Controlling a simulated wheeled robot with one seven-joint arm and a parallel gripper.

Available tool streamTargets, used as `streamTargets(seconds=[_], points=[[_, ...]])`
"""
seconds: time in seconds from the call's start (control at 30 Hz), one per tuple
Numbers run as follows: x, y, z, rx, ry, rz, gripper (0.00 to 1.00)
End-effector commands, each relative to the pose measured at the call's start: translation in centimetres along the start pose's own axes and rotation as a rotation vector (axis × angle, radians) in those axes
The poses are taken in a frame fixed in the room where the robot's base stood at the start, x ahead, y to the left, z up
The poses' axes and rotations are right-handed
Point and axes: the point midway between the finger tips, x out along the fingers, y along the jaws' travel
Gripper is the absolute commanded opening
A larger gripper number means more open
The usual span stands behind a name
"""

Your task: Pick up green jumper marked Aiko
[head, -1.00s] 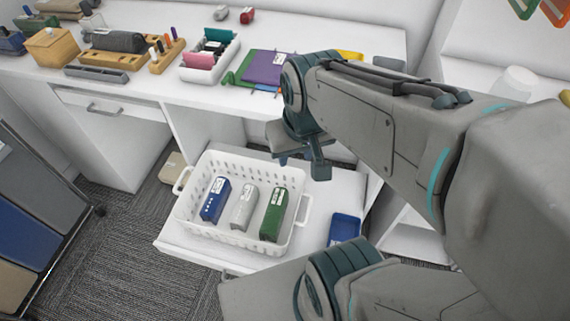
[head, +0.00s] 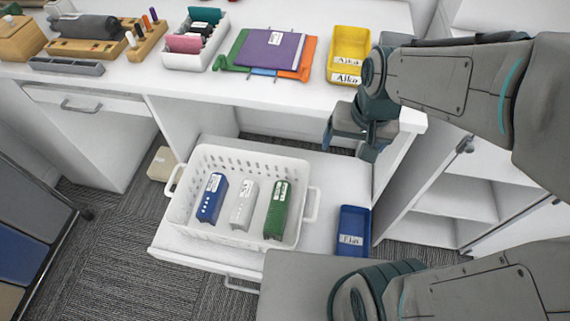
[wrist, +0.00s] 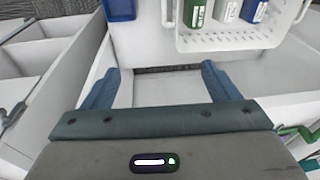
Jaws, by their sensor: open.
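A green folded jumper (head: 277,212) with a white label lies in the white perforated basket (head: 236,150), at the right end of a row of three. The writing on its label is too small to read. In the wrist view the jumper (wrist: 194,12) is cut by the top edge. My gripper (head: 348,143) is open and empty, above and to the right of the basket and apart from it. In the wrist view the space between its fingers (wrist: 160,72) holds nothing.
A grey bundle (head: 243,204) and a blue bundle (head: 211,198) lie beside the jumper. A blue tray (head: 353,230) stands right of the basket. The desk edge overhangs behind, with a yellow tray (head: 350,45) marked Aiko on top.

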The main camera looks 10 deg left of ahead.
Motion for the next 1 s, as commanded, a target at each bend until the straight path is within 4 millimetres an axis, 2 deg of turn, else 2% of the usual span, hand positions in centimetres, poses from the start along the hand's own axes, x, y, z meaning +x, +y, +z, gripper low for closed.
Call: streamTargets(seconds=[0.03, 0.23, 0.4, 0.5, 0.67, 0.83, 1.0], points=[[4.1, -1.4, -0.1, -0.004, -0.032, -0.003, 0.82], [14.1, -6.8, -0.5, 0.023, -0.104, 0.009, 0.82], [21.8, -10.7, 0.4, 0.038, -0.137, 0.048, 0.82], [24.9, -12.3, 1.1, 0.043, -0.144, 0.069, 0.82], [27.5, -13.6, 1.7, 0.05, -0.146, 0.089, 0.82], [29.9, -13.6, 2.1, 0.053, -0.147, 0.095, 0.82], [33.3, -13.2, 2.7, 0.053, -0.148, 0.096, 0.82]])
